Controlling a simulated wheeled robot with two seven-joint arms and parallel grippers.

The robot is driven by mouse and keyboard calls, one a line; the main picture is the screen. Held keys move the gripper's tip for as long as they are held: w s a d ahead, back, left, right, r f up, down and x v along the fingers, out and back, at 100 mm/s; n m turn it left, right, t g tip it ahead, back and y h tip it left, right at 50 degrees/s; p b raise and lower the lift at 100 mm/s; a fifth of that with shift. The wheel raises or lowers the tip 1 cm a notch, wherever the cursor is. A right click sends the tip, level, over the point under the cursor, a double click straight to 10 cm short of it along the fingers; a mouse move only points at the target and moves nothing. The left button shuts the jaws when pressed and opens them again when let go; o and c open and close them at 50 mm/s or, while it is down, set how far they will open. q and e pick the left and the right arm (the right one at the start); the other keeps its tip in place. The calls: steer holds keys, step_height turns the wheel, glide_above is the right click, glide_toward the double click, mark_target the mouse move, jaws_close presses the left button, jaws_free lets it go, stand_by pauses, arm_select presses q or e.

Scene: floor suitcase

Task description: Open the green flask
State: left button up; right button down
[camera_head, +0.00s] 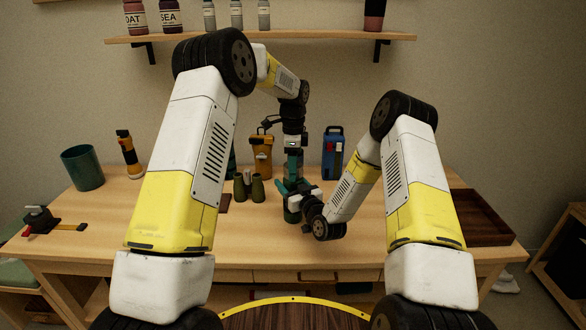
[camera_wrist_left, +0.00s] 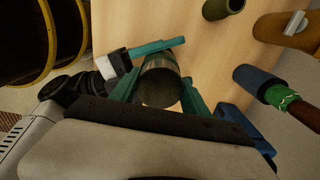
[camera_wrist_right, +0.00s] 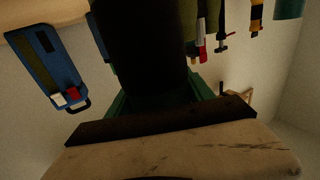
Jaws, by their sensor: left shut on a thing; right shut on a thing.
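The green flask (camera_head: 292,213) stands upright on the table, partly hidden by my grippers and right wrist in the head view. My left gripper (camera_head: 293,165) points down from above and is shut on the flask's upper part. My right gripper (camera_head: 292,187) comes in from the right, lower down, and is shut on the flask's body. In the right wrist view the flask (camera_wrist_right: 145,55) is a large dark shape between the fingers. Whether cap and body are apart cannot be told.
Green binoculars (camera_head: 249,188) stand just left of the flask. An orange item (camera_head: 261,157) and a blue case (camera_head: 333,157) stand behind. A shelf (camera_head: 330,37) hangs above.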

arm_select(q)
steer(key=n, duration=0.7)
steer(key=shift+r, duration=0.1)
steer(key=n, duration=2)
steer(key=shift+n, duration=0.3)
steer(key=shift+r, duration=0.2)
steer(key=shift+r, duration=0.95)
